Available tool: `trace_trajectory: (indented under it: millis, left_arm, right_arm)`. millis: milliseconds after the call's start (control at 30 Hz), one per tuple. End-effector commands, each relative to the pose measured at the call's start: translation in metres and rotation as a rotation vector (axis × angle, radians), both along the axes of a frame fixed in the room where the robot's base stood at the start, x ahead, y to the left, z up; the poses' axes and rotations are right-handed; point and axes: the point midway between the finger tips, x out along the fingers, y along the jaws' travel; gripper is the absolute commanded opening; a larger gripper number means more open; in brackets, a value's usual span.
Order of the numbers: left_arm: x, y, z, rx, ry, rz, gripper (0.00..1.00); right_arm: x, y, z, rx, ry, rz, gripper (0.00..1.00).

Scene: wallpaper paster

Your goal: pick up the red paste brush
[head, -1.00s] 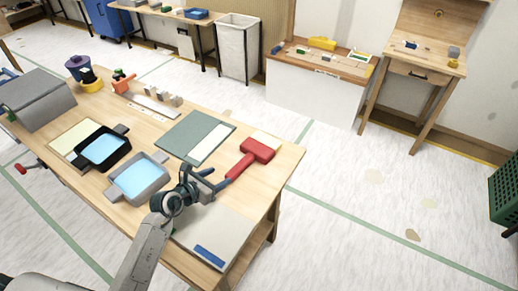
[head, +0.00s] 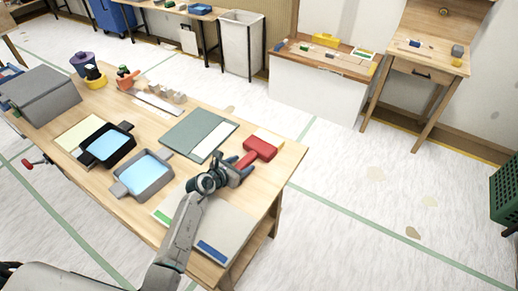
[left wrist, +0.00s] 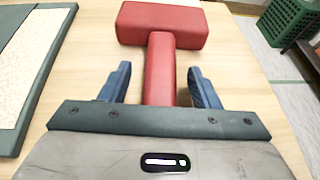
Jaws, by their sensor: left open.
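The red paste brush (head: 261,149) lies on the wooden table near its right end. In the left wrist view the brush (left wrist: 162,25) has its wide head at the top and its handle running down towards me. My left gripper (head: 240,168) is over the handle. In the left wrist view the blue fingers of the left gripper (left wrist: 158,85) are open, one on each side of the handle, with a gap on both sides. The near end of the handle is hidden behind the gripper body. My right gripper is not in view.
A green-and-white board (head: 198,135) lies left of the brush. Two trays with blue liquid, one black (head: 108,146) and one grey (head: 144,174), stand farther left. A pale board (head: 215,228) lies under my left arm. The table's right edge is close to the brush.

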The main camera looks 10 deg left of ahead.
Motion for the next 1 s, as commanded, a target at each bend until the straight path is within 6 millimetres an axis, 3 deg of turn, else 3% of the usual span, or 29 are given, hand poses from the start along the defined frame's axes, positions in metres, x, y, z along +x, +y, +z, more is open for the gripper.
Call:
trace_trajectory:
  millis: [100, 333, 733, 1000]
  left_arm:
    - [0.000, 0.000, 0.000, 0.000, 0.000, 0.000, 0.52]
    - [0.000, 0.000, 0.000, -0.001, 0.000, 0.000, 0.08]
    - [0.000, 0.000, 0.006, -0.001, -0.002, -0.001, 0.08]
    - [0.000, 0.000, 0.037, 0.001, -0.006, 0.000, 0.08]
  right_arm:
    - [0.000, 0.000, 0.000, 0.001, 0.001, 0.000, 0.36]
    - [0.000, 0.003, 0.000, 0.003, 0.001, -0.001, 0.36]
    - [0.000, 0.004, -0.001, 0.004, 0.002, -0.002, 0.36]
    - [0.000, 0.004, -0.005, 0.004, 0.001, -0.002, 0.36]
